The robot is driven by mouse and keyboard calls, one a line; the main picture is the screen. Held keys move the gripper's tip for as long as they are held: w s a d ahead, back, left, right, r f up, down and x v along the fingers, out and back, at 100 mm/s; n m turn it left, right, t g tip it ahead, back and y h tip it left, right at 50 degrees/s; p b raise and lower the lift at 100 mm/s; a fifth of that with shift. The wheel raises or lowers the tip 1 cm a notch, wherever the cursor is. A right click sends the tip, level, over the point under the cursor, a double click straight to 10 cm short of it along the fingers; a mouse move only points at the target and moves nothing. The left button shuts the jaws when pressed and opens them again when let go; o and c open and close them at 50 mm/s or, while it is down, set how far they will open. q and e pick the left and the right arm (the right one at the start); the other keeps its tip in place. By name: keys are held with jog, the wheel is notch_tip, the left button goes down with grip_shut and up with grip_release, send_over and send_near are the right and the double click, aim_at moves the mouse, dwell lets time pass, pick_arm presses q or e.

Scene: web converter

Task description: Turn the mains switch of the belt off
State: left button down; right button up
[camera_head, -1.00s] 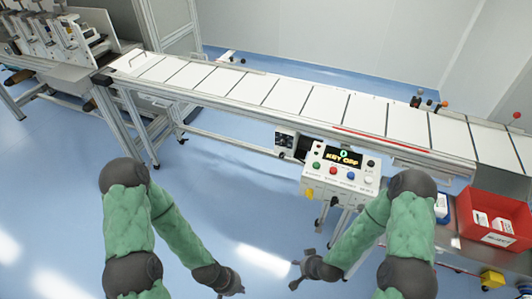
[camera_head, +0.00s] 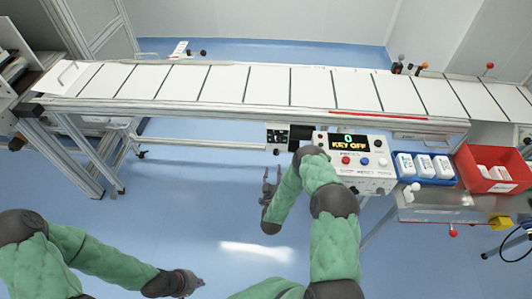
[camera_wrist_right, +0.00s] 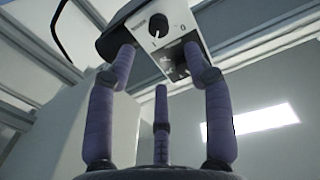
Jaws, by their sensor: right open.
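A small switch box (camera_head: 279,136) hangs under the belt's front rail, left of the control panel, in the head view. In the right wrist view it shows a light face with a black rotary knob (camera_wrist_right: 158,25) and a 0 mark to the knob's right. I cannot tell the knob's setting surely. My right gripper (camera_head: 271,184) is below the box, its fingers pointing up; in the wrist view the gripper (camera_wrist_right: 160,66) is open and empty, with fingers spread beneath the box. My left gripper (camera_head: 190,284) is low over the floor, far from the box; its jaw state is unclear.
The control panel (camera_head: 362,176) shows KEY OFF and several buttons, partly behind my right arm. The belt (camera_head: 222,85) runs across above. A blue tray (camera_head: 433,183) and a red bin (camera_head: 496,182) with white packs stand at the right. The floor below the belt is clear.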

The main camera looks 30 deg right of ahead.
aim_at(276, 154)
jog(key=b+x, duration=0.2)
jog(key=x, duration=0.8)
grip_shut()
